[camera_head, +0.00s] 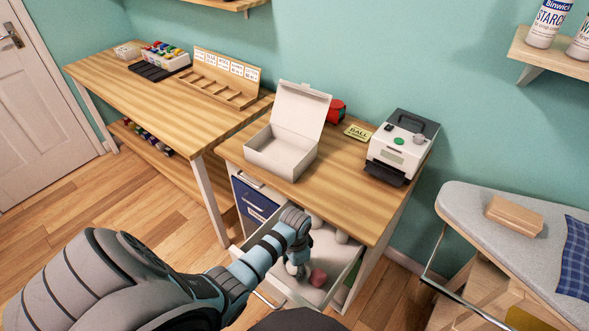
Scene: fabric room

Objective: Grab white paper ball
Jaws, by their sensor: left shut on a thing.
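An open white drawer (345,277) sticks out below the wooden table. Inside it, whitish rounded things, which may be paper balls, show at the back (341,237) and just behind my wrist (316,221). A pinkish-red ball (318,278) lies on the drawer floor. My left gripper (298,270) reaches down into the drawer, just left of the pinkish ball. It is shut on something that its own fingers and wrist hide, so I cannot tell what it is. My right gripper is not in view.
An open white box (268,158), a yellow "BALL" card (357,132) and a white-and-black machine (398,148) stand on the tabletop above the drawer. An ironing board (470,205) is at right. A longer workbench (120,75) runs to the left.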

